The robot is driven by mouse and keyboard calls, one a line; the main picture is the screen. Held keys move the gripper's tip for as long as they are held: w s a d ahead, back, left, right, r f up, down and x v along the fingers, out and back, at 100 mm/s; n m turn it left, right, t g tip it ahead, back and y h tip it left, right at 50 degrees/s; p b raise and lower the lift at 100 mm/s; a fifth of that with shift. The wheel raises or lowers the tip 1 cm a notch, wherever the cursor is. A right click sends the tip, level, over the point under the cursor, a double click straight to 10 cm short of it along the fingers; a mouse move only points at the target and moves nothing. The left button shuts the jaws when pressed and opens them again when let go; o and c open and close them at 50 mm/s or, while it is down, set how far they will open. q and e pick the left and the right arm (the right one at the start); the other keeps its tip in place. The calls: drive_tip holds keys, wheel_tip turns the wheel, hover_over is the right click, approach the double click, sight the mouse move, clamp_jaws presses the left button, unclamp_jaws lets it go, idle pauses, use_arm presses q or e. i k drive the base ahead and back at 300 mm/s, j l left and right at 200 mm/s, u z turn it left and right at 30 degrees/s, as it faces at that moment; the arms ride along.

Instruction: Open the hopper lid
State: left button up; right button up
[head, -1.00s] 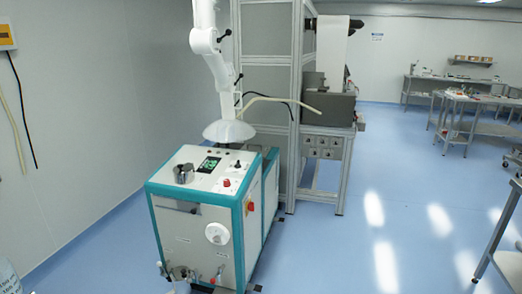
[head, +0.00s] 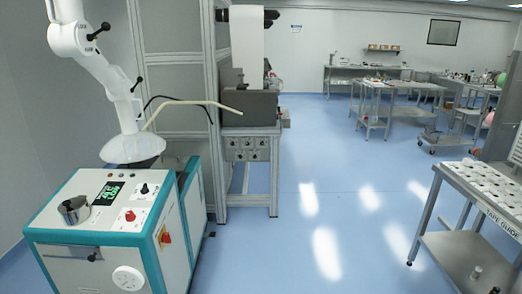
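A white and teal machine cabinet (head: 112,235) stands at the lower left in the head view. A short round metal pot or cap (head: 74,210) sits on its top panel, beside a lit green display (head: 108,192). I cannot tell whether this metal piece is the hopper or its lid; no other part shows clearly as a hopper lid. Neither of my grippers is in view.
A white jointed arm with a hood (head: 132,148) hangs over the cabinet's back. Behind is a framed enclosure (head: 190,125) with a grey machine (head: 250,105). A metal cart (head: 475,195) stands at the right. Blue floor (head: 320,215) between is clear.

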sight(177, 162)
drive_tip(key=i+l+z, duration=0.1)
drive_tip(key=i, duration=1)
drive_tip(key=i+l+z, duration=0.1)
drive_tip(key=i, duration=1.05)
